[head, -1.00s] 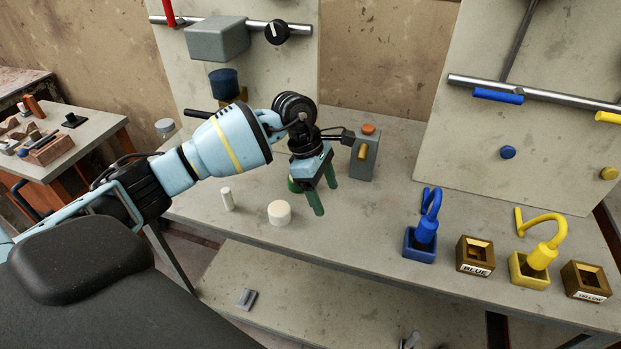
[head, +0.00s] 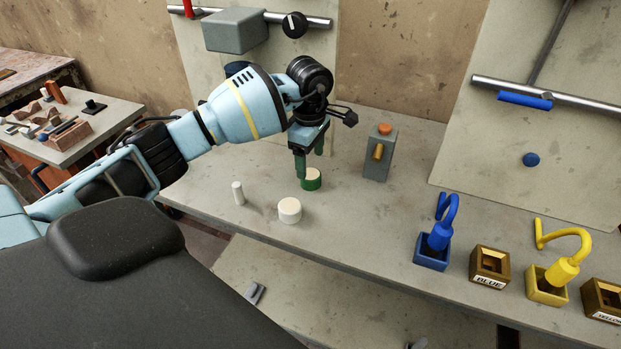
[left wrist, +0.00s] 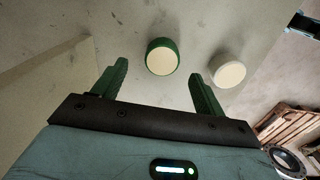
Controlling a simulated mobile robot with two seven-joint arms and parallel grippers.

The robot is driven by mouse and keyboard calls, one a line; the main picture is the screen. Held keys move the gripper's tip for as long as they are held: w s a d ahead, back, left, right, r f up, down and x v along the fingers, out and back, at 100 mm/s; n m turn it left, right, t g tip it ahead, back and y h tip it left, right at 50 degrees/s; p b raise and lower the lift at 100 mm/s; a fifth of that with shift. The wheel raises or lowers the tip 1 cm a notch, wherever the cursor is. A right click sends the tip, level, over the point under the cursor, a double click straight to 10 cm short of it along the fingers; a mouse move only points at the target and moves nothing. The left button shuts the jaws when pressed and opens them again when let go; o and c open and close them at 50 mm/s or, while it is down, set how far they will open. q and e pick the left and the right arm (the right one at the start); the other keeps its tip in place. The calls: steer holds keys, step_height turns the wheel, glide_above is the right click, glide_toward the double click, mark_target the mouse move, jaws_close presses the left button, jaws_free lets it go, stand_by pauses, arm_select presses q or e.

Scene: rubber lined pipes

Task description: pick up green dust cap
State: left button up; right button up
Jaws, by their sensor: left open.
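The green dust cap (head: 311,179) is a short green cylinder with a pale top, standing on the grey bench. My left gripper (head: 310,168) is open and points down just above and beside it, partly covering it in the head view. In the left wrist view the cap (left wrist: 162,57) lies ahead of the gap between the two green fingers (left wrist: 158,85), with nothing between the fingers. My right gripper is not in view.
A white round cap (head: 289,210) and a thin white cylinder (head: 238,193) stand close by on the bench. A grey box with an orange button (head: 379,155) stands to the right. Blue (head: 432,250) and yellow (head: 547,285) hooked pieces sit in holders farther right.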

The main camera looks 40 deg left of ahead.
mark_target(311, 174)
arm_select(q)
step_height(311, 174, down, 5)
steer(key=shift+d+r, duration=0.1)
steer(key=shift+d, duration=0.05)
steer(key=shift+c, duration=0.3)
steer(key=c, duration=1.1)
steer(key=shift+o, duration=0.2)
steer(key=shift+r, duration=0.1)
steer(key=shift+r, duration=0.5)
step_height(311, 174, up, 2)
steer(key=shift+r, duration=0.2)
steer(key=s+d, duration=0.2)
steer(key=s, duration=0.2)
steer(key=s+d+r, duration=0.1)
steer(key=s+d, duration=0.2)
steer(key=s, duration=0.2)
steer(key=s+d, duration=0.2)
steer(key=s, duration=0.3)
steer(key=shift+s+d+r, duration=0.1)
steer(key=shift+d+r, duration=0.1)
steer(key=shift+d, duration=0.1)
